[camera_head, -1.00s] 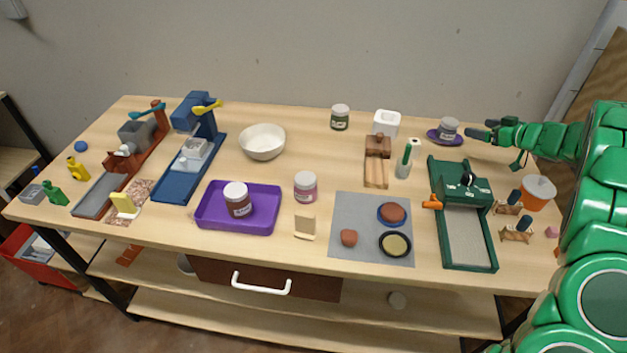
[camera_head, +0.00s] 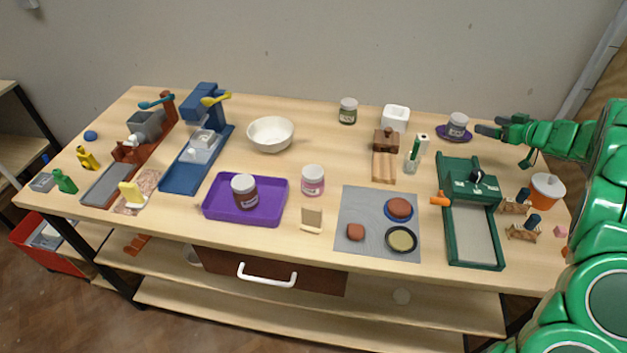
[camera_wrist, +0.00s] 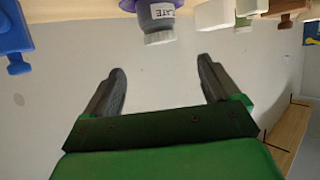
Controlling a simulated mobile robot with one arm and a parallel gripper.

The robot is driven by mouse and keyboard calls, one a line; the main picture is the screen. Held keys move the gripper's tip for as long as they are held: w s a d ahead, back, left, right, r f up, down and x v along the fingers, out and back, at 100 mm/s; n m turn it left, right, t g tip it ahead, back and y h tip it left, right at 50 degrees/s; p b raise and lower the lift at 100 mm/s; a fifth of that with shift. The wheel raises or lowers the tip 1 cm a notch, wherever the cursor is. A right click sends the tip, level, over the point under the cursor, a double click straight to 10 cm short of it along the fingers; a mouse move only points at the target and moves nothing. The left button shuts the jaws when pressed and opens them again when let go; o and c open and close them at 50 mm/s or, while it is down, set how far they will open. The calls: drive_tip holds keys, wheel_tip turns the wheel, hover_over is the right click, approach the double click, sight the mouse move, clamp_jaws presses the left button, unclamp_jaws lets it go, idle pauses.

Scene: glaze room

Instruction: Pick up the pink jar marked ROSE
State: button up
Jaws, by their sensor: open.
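The pink jar (camera_head: 313,181) with a white lid stands upright on the table, just right of the purple tray; its label is too small to read. My gripper (camera_head: 488,125) is at the back right of the table, beside a grey jar (camera_head: 457,125) on a purple saucer (camera_head: 441,133), well away from the pink jar. In the wrist view my gripper (camera_wrist: 163,85) is open with nothing between its fingers. That view appears upside down and shows the grey jar (camera_wrist: 154,14) with a label reading "LATE", perhaps cut off. The pink jar is not in the wrist view.
The purple tray (camera_head: 275,214) holds a brown jar (camera_head: 244,191). A small beige block (camera_head: 312,219) stands in front of the pink jar, and a grey mat (camera_head: 350,208) lies to its right. A green machine (camera_head: 447,235) and a wooden block (camera_head: 384,167) stand between it and my gripper.

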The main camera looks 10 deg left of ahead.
drive_tip(key=shift+r, duration=0.1)
wheel_tip(320, 180, up, 4)
drive_tip(key=n+g+y, duration=0.5)
drive_tip(key=n+g, duration=0.4)
hover_over(317, 172)
drive_tip(key=d, duration=0.5)
drive_tip(key=f, duration=0.8)
drive_tip(key=shift+a, duration=0.3)
drive_tip(key=shift+s+x, duration=0.2)
drive_tip(key=shift+x, duration=3.65)
drive_tip(key=shift+r, duration=0.15)
drive_tip(key=c, duration=1.3)
